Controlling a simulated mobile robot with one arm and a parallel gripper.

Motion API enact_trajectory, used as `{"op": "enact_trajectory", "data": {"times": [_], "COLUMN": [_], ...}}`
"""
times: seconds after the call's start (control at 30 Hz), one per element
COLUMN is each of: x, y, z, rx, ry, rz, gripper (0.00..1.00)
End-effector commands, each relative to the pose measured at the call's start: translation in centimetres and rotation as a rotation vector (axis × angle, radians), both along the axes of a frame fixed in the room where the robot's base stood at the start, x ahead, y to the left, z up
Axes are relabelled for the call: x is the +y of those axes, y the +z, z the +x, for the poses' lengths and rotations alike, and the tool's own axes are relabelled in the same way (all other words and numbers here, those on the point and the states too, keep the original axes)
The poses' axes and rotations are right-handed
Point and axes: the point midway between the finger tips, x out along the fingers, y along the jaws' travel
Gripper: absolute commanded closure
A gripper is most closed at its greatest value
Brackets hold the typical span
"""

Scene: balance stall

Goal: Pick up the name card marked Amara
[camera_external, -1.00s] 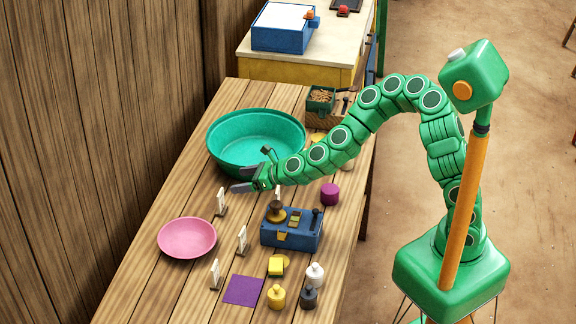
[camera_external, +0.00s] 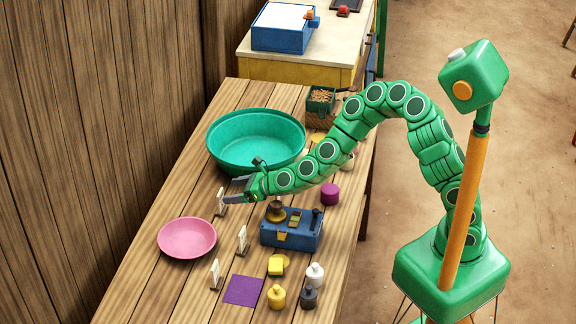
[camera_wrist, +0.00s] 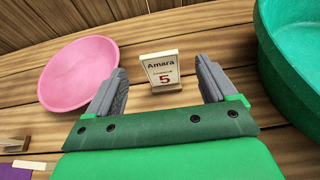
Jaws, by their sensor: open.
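The name card marked Amara (camera_wrist: 161,69) stands upright in a small base on the wooden table, with a red 5 below the name. In the wrist view it is just ahead of my gripper (camera_wrist: 164,86), centred between the two grey fingertips. In the external view the card (camera_external: 220,200) stands at the tips of my gripper (camera_external: 231,189). My gripper is open and empty. In the external view I cannot tell whether the fingers touch the card.
A pink bowl (camera_external: 187,238) is left of the card and a large green basin (camera_external: 256,158) is behind it. Two more cards (camera_external: 241,240) (camera_external: 214,273) stand nearer the front. A blue box-like device (camera_external: 291,229) and a purple cylinder (camera_external: 330,194) lie to the right.

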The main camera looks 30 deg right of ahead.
Motion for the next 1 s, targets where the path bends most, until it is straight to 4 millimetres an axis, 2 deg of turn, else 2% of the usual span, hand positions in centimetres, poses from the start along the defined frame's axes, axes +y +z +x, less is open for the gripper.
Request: {"op": "enact_trajectory", "data": {"times": [0.3, 0.77, 1.0], "x": [2.1, 2.8, 2.8], "y": [-1.2, -1.6, -1.6], "z": [2.2, 2.8, 2.8], "rx": [-0.004, 0.001, 0.0], "ry": [0.0, 0.002, 0.001], "rz": [-0.001, 0.001, 0.0], "gripper": [0.15, 0.15, 0.52]}}
